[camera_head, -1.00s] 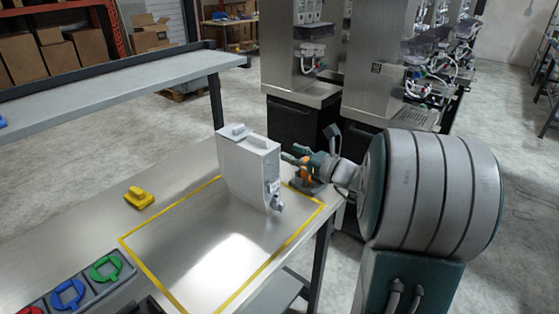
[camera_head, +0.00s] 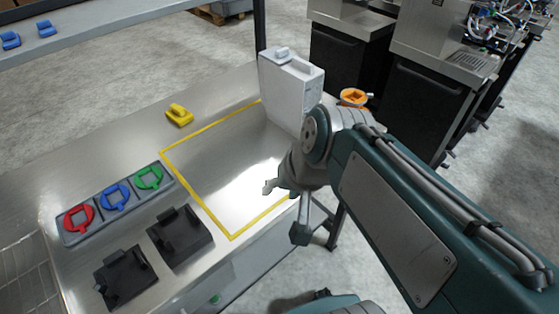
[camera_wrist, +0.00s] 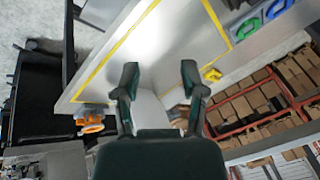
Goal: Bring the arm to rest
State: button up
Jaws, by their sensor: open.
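My arm reaches in from the lower right of the head view, bent above the front edge of the table. My gripper (camera_head: 270,187) hangs over the yellow-outlined area and is partly hidden by my own wrist. In the wrist view my gripper (camera_wrist: 160,74) shows two dark fingers spread apart, with nothing held between them. A white box-shaped canister (camera_head: 290,90) stands upright at the back right of the outlined area, apart from the gripper. Its lower right part is hidden behind my arm.
The steel table (camera_head: 110,150) carries a yellow piece (camera_head: 180,115), a grey tray (camera_head: 70,237) with red, blue and green rings, and two black holders (camera_head: 180,236). An orange part (camera_head: 355,97) is right of the canister. Dark machine cabinets (camera_head: 345,60) stand behind.

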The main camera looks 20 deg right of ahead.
jog(key=n, duration=0.1)
jog(key=s+d+n+h, duration=0.1)
jog(key=s+n+t+h, duration=0.1)
jog(key=n, duration=0.1)
jog(key=shift+d+r, duration=0.25)
jog(key=shift+r, duration=0.15)
jog(key=shift+c, duration=0.2)
dwell(0.7)
